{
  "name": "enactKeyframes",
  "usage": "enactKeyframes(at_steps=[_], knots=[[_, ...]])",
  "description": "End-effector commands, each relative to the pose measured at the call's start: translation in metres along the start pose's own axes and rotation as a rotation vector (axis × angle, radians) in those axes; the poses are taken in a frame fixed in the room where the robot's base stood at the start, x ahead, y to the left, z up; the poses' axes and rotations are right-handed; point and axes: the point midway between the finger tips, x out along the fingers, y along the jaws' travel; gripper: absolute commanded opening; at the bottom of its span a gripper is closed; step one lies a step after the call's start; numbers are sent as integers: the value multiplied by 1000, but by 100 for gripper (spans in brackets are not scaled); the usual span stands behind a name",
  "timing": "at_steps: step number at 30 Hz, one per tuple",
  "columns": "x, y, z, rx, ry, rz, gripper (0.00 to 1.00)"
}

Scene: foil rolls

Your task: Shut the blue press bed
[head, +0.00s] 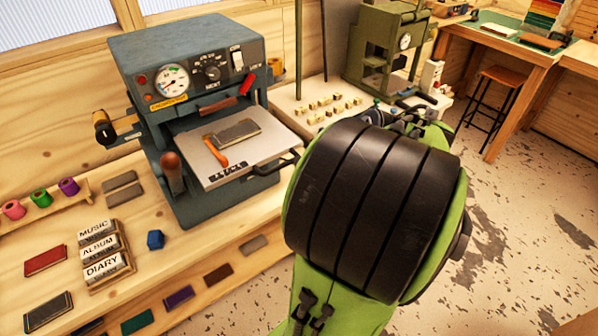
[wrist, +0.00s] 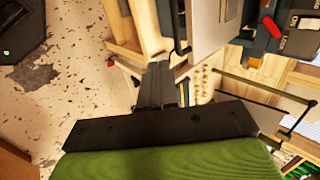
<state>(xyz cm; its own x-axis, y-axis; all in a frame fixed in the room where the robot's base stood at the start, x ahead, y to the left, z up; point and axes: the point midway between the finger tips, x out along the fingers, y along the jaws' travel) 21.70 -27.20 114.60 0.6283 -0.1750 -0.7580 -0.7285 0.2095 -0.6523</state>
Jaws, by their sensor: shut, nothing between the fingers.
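The blue press (head: 190,62) is a blue-grey machine on the wooden bench at the left of the head view. Its bed (head: 205,165) is a pale plate that sticks out of the front, slid out. A grey block (head: 238,131) and an orange-handled tool (head: 217,152) lie on the bed. A dark handle (head: 291,160) is at the bed's right side. In the wrist view my gripper (wrist: 158,68) is shut and empty, with the bed's pale plate (wrist: 206,28) close by at upper right. In the head view my arm mostly hides the gripper.
A second, green press (head: 388,45) stands behind, right of the blue one. Small type blocks (head: 330,106) lie on the bench between them. A stool (head: 495,95) and open floor are at right.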

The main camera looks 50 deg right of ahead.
Motion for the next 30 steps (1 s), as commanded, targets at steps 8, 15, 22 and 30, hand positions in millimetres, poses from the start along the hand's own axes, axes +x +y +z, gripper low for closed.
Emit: enactKeyframes(at_steps=[8, 15, 22, 30], knots=[[65, 3, 1, -1, -4, 4, 0], [101, -16, 1, -6, -2, 3, 0], [110, -24, 1, -4, 1, 2, 0], [110, -24, 1, -4, 0, 2, 0]])
